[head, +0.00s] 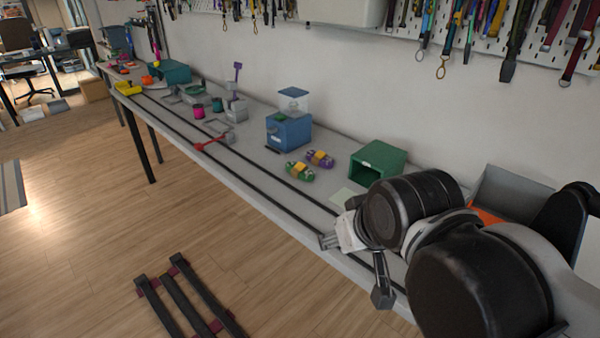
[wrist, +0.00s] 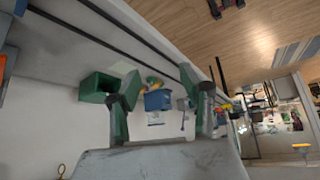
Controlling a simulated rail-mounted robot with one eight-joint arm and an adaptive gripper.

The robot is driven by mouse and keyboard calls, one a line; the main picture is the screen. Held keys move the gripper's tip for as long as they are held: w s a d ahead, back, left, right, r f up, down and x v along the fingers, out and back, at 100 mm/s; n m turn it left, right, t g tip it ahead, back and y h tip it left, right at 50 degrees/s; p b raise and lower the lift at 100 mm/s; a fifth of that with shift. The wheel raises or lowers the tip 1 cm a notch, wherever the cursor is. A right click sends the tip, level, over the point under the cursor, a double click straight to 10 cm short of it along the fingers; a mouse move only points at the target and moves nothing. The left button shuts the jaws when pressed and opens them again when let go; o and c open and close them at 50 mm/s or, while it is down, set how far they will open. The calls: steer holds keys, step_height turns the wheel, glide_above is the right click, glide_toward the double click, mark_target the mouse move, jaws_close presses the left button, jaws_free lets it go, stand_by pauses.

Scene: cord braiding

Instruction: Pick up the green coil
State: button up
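The green coil (head: 300,172) lies on the bench with a yellow band around its middle, just in front of a purple coil (head: 319,158) that also has a yellow band. My gripper (head: 355,269) is at the bench's front edge, to the right of and nearer than the coils. Its two fingers are spread wide, with nothing seen between them. In the wrist view, a small green and yellow shape that looks like the coil (wrist: 153,82) shows far beyond the gap between the fingers, partly blocked; its details are too small to tell.
A green open box (head: 378,160) stands right of the coils and a blue machine (head: 289,131) behind them to the left. Dark rails (head: 260,178) run along the bench. A red-handled tool (head: 211,142) lies farther left. A pegboard of cords hangs above.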

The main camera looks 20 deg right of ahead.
steer(key=shift+o, duration=0.5)
steer(key=o, duration=0.9)
